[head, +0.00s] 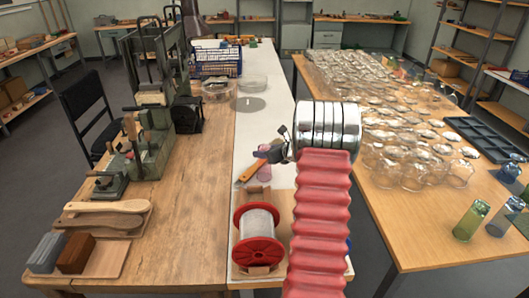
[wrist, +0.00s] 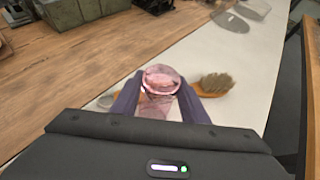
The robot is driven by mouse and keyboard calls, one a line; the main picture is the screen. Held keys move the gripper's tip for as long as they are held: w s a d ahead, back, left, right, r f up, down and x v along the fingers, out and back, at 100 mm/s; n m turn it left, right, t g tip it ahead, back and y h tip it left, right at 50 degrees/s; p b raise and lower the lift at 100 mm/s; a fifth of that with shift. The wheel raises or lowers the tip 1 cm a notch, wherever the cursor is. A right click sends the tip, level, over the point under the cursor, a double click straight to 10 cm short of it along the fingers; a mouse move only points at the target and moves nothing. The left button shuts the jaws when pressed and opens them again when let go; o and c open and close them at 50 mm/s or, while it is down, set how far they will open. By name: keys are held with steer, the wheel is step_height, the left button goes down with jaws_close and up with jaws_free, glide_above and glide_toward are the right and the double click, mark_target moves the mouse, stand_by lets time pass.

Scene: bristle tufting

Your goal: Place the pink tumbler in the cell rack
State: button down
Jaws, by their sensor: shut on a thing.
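My gripper (wrist: 161,88) is shut on the pink tumbler (wrist: 160,76), a clear pink glass seen from above between the two dark fingers in the wrist view. In the head view the gripper (head: 272,150) is partly hidden behind my arm. The tumbler shows there as a small pinkish shape (head: 265,172) over the white strip of the left bench. I cannot tell its height above the strip. The cell rack (head: 478,138) is a dark blue-grey tray with several compartments, on the right table toward its right edge.
Many clear glasses (head: 400,130) crowd the right table. A green tumbler (head: 471,219) and bluish tumblers (head: 503,215) stand near its front right. A brush (wrist: 214,84) lies beside the held tumbler. A red wire spool (head: 257,240) stands at the front. A floor gap separates the tables.

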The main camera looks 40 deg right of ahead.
steer(key=c, duration=1)
jaws_free()
steer(key=shift+f, duration=0.1)
steer(key=shift+c, duration=0.2)
steer(key=v, duration=1.2)
